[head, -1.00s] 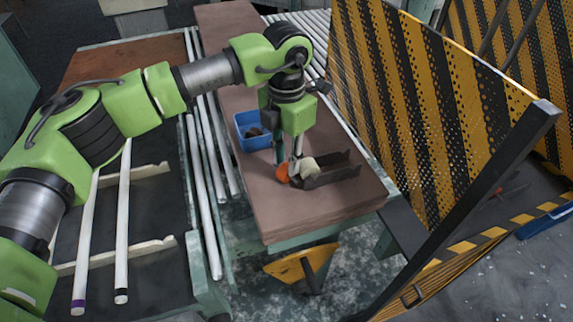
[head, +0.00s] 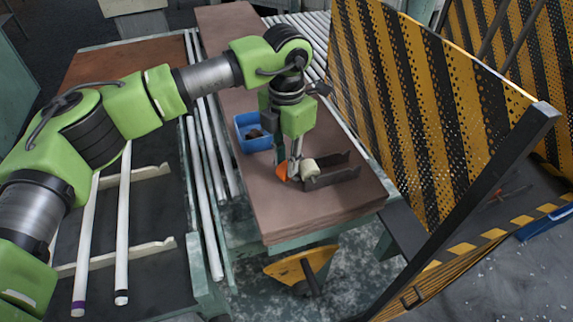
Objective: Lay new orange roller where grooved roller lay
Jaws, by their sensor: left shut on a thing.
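My left gripper (head: 289,173) points down over the front part of the brown bench top (head: 295,223). It is shut on the orange roller (head: 281,172), whose orange part shows at the left of the fingers and is partly hidden by them. A cream cylindrical piece (head: 310,169) shows just right of the fingers; I cannot tell whether it belongs to the same roller. It is at the left end of a dark two-walled holder (head: 340,177). No grooved roller can be made out. My right gripper is not in view.
A blue bin (head: 243,124) with dark items stands behind and left of my gripper. White tubes (head: 123,225) lie on a rack at the left. A striped perforated guard (head: 420,110) rises close on the right. The bench top's front is clear.

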